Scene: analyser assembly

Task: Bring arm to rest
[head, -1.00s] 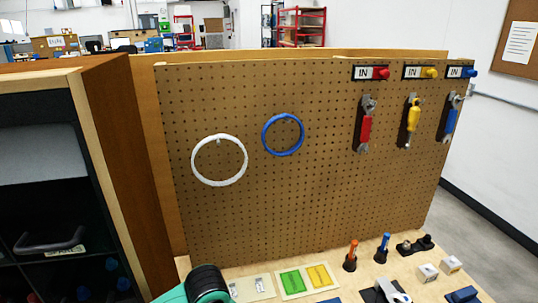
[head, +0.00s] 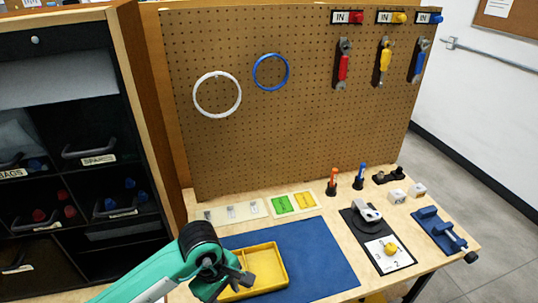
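My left arm comes in from the bottom left, teal with a black joint. Its dark gripper (head: 236,279) is over the left part of a yellow tray (head: 284,266) on the workbench. The fingers are small and partly hidden by the wrist, so I cannot tell whether they are apart or what is between them. My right gripper is not in view.
A blue mat (head: 322,255) lies under the tray, with free room on its right. A black fixture board (head: 372,238) and a blue vise (head: 440,232) stand farther right. A pegboard (head: 290,130) rises behind; a dark bin shelf (head: 85,155) stands left.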

